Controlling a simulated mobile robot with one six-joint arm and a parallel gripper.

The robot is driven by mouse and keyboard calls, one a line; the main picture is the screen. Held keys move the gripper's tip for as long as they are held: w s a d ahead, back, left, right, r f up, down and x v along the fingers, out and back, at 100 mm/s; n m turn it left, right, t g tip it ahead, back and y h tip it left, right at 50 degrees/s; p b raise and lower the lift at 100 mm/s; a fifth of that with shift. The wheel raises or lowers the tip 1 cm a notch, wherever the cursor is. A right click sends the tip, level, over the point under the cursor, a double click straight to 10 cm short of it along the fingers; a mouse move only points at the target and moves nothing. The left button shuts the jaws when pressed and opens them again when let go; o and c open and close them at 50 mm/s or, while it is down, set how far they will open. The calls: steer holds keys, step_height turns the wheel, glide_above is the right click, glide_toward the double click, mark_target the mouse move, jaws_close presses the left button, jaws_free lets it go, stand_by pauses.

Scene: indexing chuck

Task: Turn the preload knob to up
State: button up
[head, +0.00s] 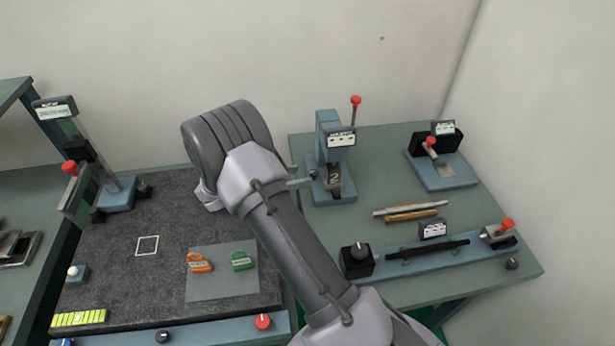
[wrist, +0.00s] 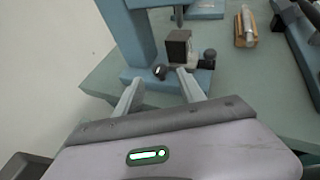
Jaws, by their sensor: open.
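A small dark knob (wrist: 160,72) with a light mark sits low on the side of a blue-grey upright fixture (wrist: 146,40). No readable label shows which knob is the preload knob; this is the one my gripper faces. My gripper (wrist: 160,79) is open, with one finger on each side of the knob in the wrist view. I cannot tell whether they touch it. In the head view, my gripper (head: 300,183) is mostly hidden behind my wrist and points right at the knob (head: 314,174) on the fixture (head: 328,145).
A black knob box (head: 357,262) with a pointer stands at the front of the right table. Behind it lie rods (head: 411,211), and a red-handled fixture (head: 440,170) stands at the back right.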

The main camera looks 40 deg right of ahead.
mark_target(312, 173)
steer(key=shift+b+x, duration=0.35)
steer(key=shift+x, duration=1.95)
jaws_close()
